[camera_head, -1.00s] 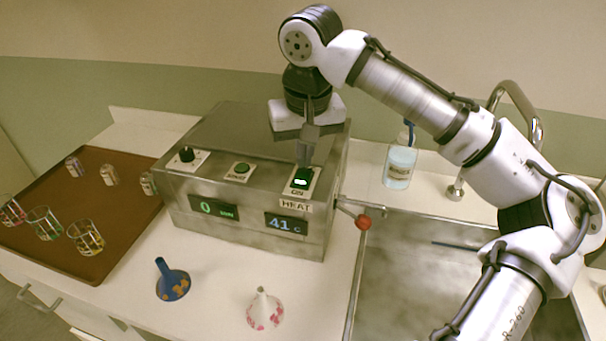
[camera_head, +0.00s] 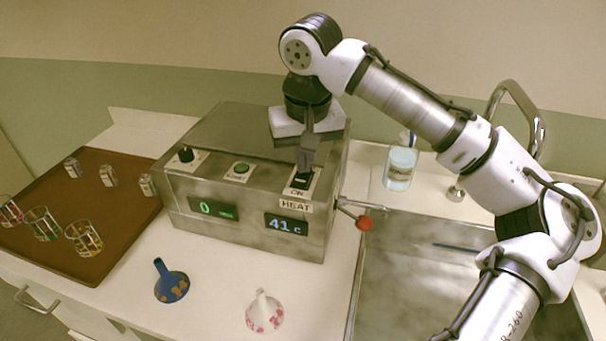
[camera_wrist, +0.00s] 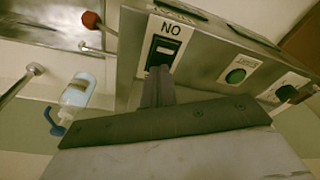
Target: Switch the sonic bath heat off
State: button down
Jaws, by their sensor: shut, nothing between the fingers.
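The sonic bath (camera_head: 255,180) is a steel box on the counter. Its heat switch (camera_head: 301,184) is a black rocker on a white plate, marked ON, above a HEAT label; it shows no green light. In the wrist view the heat switch (camera_wrist: 161,50) is dark too, with my fingertips at its edge. The heat display (camera_head: 286,224) reads 41 C. My gripper (camera_head: 305,170) is shut and empty, pointing down onto the far part of the switch; it also shows in the wrist view (camera_wrist: 158,75). The fingertips hide part of the rocker.
A green button (camera_head: 241,169) and a black knob (camera_head: 186,154) sit left of the switch. A red-knobbed lever (camera_head: 364,222) sticks out at the right.

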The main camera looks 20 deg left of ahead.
notch_tip(320, 180, up, 7)
jog(key=p, duration=0.6)
dwell(0.7)
